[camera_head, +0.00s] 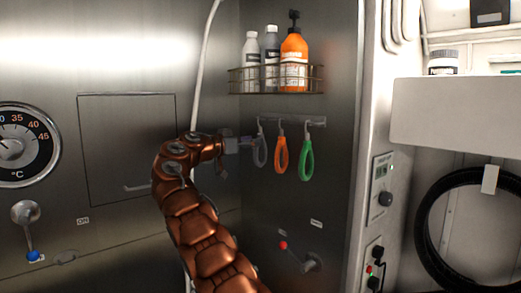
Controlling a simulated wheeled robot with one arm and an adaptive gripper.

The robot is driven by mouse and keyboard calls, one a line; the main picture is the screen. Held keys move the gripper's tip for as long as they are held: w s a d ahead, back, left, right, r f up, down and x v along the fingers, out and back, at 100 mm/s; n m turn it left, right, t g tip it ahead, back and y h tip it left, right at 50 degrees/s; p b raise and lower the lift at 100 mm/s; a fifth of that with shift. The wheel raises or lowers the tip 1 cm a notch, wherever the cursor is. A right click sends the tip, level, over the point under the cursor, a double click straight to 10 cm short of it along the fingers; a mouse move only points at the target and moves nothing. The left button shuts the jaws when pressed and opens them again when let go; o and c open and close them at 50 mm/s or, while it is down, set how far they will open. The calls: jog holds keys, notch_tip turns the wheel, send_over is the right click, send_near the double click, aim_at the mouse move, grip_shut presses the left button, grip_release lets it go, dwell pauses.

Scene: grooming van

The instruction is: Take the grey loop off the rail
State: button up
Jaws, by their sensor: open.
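The grey loop (260,151) hangs at the left end of the small wall rail (312,122). An orange loop (281,154) and a green loop (306,160) hang to its right on the same rail. My gripper (247,143) is open at the end of my copper-coloured arm, just left of the grey loop's upper part. The picture is too small to tell whether the fingers are around the grey loop or only beside it.
A wire basket (244,82) with an orange pump bottle (293,60) and two smaller bottles is mounted above the rail. A red-tipped lever (298,254) is on the wall below. A control panel (381,188) stands to the right.

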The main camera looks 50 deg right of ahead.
jog(key=d+p, duration=0.1)
jog(key=d, duration=0.1)
jog(key=d+p, duration=0.1)
jog(key=d, duration=0.1)
jog(key=shift+s+d+r, duration=0.15)
jog(key=shift+d, duration=0.15)
grip_shut()
